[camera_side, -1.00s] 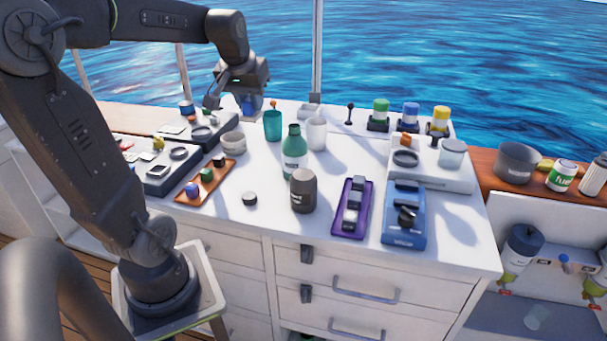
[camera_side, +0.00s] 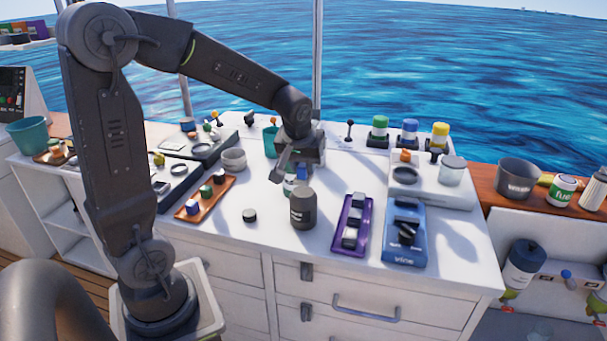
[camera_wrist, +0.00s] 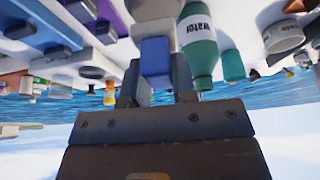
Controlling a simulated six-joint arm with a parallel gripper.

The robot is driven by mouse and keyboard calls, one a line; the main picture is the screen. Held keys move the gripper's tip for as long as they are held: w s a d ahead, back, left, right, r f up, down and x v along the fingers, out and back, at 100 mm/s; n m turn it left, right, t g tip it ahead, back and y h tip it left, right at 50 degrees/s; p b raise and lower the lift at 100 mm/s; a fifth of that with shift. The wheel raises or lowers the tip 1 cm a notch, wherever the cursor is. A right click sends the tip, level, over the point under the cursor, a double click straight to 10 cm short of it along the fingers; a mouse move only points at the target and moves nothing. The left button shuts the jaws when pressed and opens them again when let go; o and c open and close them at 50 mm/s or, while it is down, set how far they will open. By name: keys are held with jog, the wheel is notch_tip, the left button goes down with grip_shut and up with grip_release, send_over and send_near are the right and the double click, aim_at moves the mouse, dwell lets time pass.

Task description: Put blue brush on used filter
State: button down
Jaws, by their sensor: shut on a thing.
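My gripper (camera_side: 297,170) is shut on a blue piece (camera_side: 302,173), which I take for the blue brush. It is held above the middle of the white counter, just by the green bottle. In the wrist view the blue piece (camera_wrist: 155,55) sits between the fingers, and its far end is hidden or pale. I cannot tell for sure which thing is the used filter.
The green water bottle (camera_wrist: 197,45) stands close beside my gripper. A dark jar (camera_side: 303,208), a purple tray (camera_side: 352,222) and a blue tool (camera_side: 404,235) stand in front and to the right. Several coloured-cap bottles line the back. Bare counter (camera_side: 262,240) shows at the front.

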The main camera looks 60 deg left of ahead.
aim_at(304, 175)
jog(key=shift+f, duration=1.35)
jog(key=shift+f, duration=0.15)
jog(key=c, duration=0.9)
grip_release()
jog(key=shift+r, duration=0.4)
jog(key=v, duration=1.1)
jog(key=s+d+m+h, duration=0.1)
jog(key=s+d+m, duration=0.2)
jog(key=s+d, duration=0.1)
jog(key=s+d+f+m+t+h, duration=0.1)
jog(key=s+d+m, duration=0.2)
jog(key=s+d, duration=0.1)
jog(key=s+d+m+t+h, duration=0.1)
jog(key=s+d+m, duration=0.2)
jog(key=s+d, duration=0.1)
jog(key=shift+s+d+f, duration=0.15)
jog(key=shift+s+d, duration=0.1)
jog(key=shift+s, duration=0.05)
